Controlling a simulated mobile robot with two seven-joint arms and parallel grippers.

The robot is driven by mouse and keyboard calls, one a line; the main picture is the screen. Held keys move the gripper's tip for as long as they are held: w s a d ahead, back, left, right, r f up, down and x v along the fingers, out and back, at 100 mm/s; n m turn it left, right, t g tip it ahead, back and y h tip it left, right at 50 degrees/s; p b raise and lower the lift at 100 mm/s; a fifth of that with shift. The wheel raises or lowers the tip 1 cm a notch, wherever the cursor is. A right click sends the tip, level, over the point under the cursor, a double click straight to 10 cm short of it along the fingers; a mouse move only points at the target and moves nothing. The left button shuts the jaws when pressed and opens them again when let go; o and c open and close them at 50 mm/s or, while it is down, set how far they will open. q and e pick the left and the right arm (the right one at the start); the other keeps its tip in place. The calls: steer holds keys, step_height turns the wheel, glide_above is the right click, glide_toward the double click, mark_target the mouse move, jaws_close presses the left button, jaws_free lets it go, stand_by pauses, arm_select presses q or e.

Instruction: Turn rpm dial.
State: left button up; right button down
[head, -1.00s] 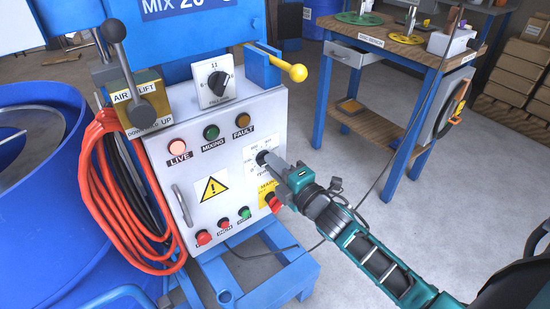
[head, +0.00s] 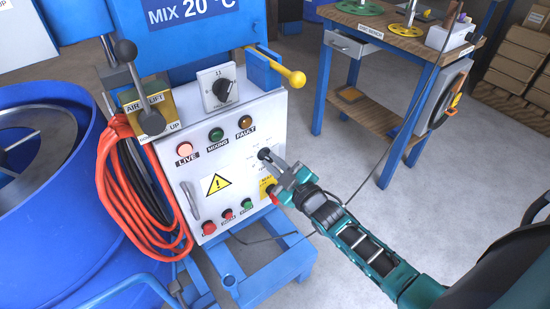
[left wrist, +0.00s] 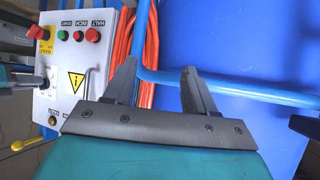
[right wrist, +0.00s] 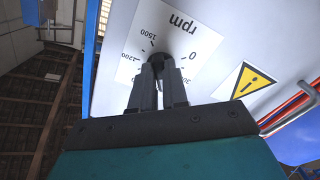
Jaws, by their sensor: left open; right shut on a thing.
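The rpm dial is a small dark knob (head: 264,154) on a white scale plate on the grey control panel (head: 240,165). In the right wrist view the plate (right wrist: 185,30) reads "rpm", with 0 and 1500 among its marks, upside down. My right gripper (head: 272,160) is at the dial, its fingers (right wrist: 160,75) closed on the knob, which they largely hide. The dial's pointer cannot be made out. My left gripper (left wrist: 160,85) is open and empty, apart from the panel; it is not seen in the head view.
A yellow warning label (head: 216,184), lamps and several push buttons (head: 227,215) surround the dial. An orange hose (head: 150,205) hangs left of the panel beside a blue vat (head: 50,190). A wooden bench (head: 375,35) stands behind at right, with clear floor before it.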

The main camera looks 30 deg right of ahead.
steer(key=m+p, duration=0.1)
steer(key=m, duration=0.2)
steer(key=shift+m, duration=0.4)
steer(key=m+p, duration=0.1)
steer(key=m, duration=0.2)
steer(key=shift+a+m, duration=0.15)
steer(key=shift+m, duration=0.15)
steer(key=m, duration=0.3)
steer(key=shift+a+p, duration=0.1)
steer(key=shift+p, duration=0.25)
arm_select(q)
steer(key=shift+s+a+r+y, duration=0.3)
steer(key=shift+s+a+r, duration=0.2)
steer(key=shift+r, duration=0.25)
arm_select(e)
steer(key=shift+m, duration=1)
arm_select(q)
steer(key=shift+w, duration=0.1)
steer(key=shift+w+r, duration=0.1)
steer(key=shift+w, duration=0.05)
arm_select(e)
steer(key=c, duration=1.1)
jaws_free()
steer(key=shift+c, duration=0.2)
